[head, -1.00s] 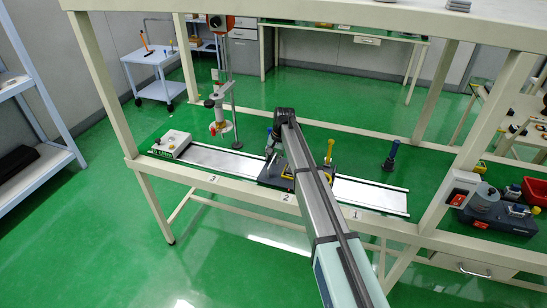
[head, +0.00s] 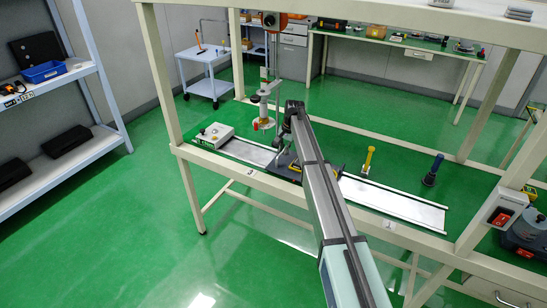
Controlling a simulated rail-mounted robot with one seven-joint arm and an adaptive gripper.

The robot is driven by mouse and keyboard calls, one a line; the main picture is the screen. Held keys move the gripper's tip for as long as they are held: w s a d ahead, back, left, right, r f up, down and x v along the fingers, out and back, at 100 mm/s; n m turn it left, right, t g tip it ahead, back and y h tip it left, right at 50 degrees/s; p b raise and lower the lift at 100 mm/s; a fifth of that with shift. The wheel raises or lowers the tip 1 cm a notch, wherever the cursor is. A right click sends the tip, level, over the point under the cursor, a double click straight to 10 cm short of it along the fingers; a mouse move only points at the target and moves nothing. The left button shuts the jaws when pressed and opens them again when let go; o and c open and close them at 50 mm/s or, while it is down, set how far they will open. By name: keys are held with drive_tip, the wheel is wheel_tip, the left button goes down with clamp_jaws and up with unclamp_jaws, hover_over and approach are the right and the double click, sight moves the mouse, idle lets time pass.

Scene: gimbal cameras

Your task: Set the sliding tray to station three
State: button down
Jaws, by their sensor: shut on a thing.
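The sliding tray (head: 285,170) is a dark carriage with yellow parts on a pale metal track (head: 400,204) along the bench. It sits right of the station 3 label (head: 250,171), between that and the station 1 label (head: 389,224). The station 2 label is hidden behind my arm. My gripper (head: 279,150) is at the left side of the tray, shut on it; the exact contact is small and partly hidden. My arm covers the tray's middle.
A clamp stand (head: 264,108) is behind the track. A yellow tool (head: 369,160) and a dark blue tool (head: 433,170) stand behind its right part. A bench post (head: 165,110) rises at left.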

drive_tip(key=shift+w+a, duration=0.2)
drive_tip(key=shift+a, duration=0.3)
drive_tip(key=shift+d, duration=0.1)
drive_tip(key=c, duration=1.2)
unclamp_jaws()
drive_tip(key=shift+r, duration=0.1)
drive_tip(key=r, duration=0.4)
drive_tip(key=d+r, duration=0.1)
drive_tip(key=r, duration=0.2)
drive_tip(key=s+d+r, duration=0.1)
drive_tip(key=r, duration=0.3)
drive_tip(key=shift+r, duration=0.3)
